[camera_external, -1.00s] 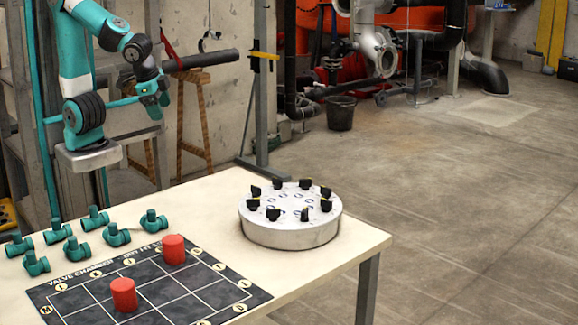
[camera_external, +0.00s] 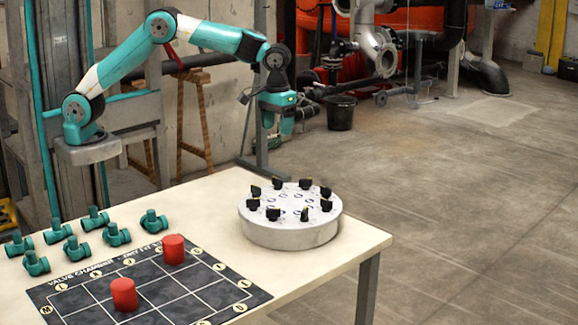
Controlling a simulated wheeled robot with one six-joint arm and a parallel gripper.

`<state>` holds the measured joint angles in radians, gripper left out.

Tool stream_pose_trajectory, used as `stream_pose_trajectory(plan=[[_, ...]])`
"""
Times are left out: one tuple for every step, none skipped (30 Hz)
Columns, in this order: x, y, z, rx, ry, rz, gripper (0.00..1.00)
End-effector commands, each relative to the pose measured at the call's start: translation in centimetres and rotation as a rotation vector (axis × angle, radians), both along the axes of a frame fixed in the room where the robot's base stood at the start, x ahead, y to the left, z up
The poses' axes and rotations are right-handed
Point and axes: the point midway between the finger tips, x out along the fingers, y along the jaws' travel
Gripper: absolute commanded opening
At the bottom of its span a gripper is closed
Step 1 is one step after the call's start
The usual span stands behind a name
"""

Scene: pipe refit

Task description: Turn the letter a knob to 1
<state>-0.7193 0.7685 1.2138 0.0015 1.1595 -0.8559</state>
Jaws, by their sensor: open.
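A round grey-white panel (camera_external: 290,232) stands on the right part of the table. A ring of several black knobs, such as a near knob (camera_external: 273,214) and a back knob (camera_external: 305,184), is on its top. Blue marks lie inside the ring, but the letters and numbers are too small to read, so I cannot tell which knob is letter a. My gripper (camera_external: 277,130) is open and empty, pointing down. It hangs in the air above the back of the panel, apart from the knobs.
A dark grid mat (camera_external: 200,300) with two red cylinders, one (camera_external: 174,249) at the back and one (camera_external: 124,294) nearer, lies at the table's front. Several teal pipe fittings (camera_external: 117,235) stand at the left. The table top (camera_external: 200,205) is bare between fittings and panel.

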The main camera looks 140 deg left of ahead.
Motion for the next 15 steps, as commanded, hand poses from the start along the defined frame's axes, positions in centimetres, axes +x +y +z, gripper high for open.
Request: stream_pose_trajectory(plan=[[-0.1, -0.1, -1.0, -0.004, 0.004, -0.001, 0.65], [-0.1, -0.1, -1.6, -0.003, 0.004, -0.001, 0.65], [-0.1, -0.1, -2.5, -0.004, 0.005, -0.001, 0.65], [-0.1, -0.1, -3.2, -0.004, 0.005, -0.001, 0.65], [-0.1, -0.1, -3.9, -0.004, 0.005, -0.001, 0.65], [-0.1, -0.1, -4.8, -0.004, 0.005, -0.002, 0.65], [-0.1, -0.1, -5.5, -0.003, 0.004, -0.002, 0.65], [-0.1, -0.1, -6.2, -0.004, 0.005, -0.002, 0.65], [-0.1, -0.1, -7.1, -0.003, 0.004, -0.002, 0.65], [-0.1, -0.1, -7.8, -0.003, 0.004, -0.002, 0.65], [-0.1, -0.1, -8.5, -0.004, 0.005, -0.002, 0.65], [-0.1, -0.1, -9.4, -0.003, 0.004, -0.002, 0.65], [-0.1, -0.2, -10.1, -0.004, 0.005, -0.002, 0.65], [-0.1, -0.1, -10.7, -0.003, 0.004, -0.002, 0.65], [-0.1, -0.1, -11.5, -0.003, 0.004, -0.002, 0.65]])
